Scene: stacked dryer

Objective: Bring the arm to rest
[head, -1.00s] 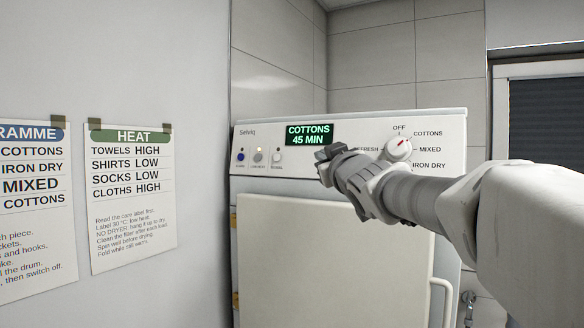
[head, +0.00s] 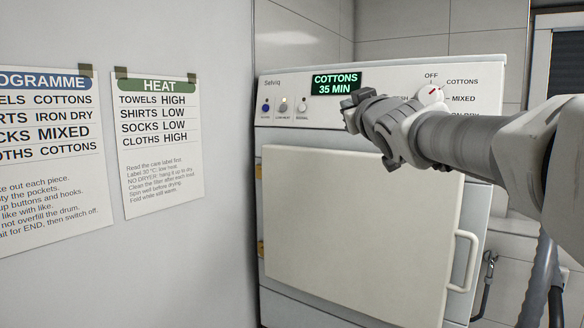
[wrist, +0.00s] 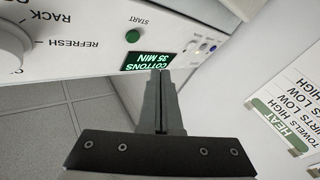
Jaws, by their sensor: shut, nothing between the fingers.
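My gripper (head: 352,110) is in front of the dryer's control panel (head: 300,88), just below and right of the display. Its two fingers are closed together and empty, as the wrist view (wrist: 162,100) also shows. The display (head: 336,83) is lit green and reads COTTONS 35 MIN. My arm reaches in from the right and hides part of the panel. The programme knob (head: 431,94) has its red mark pointing up and right, toward COTTONS. In the wrist view a green button (wrist: 133,36) marked START is beside the display.
The dryer's white door (head: 350,220) is closed, with a handle (head: 464,262) at its right. Three small buttons (head: 283,107) are at the panel's left. A HEAT sheet (head: 160,165) and a PROGRAMME sheet (head: 45,180) hang on the left wall.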

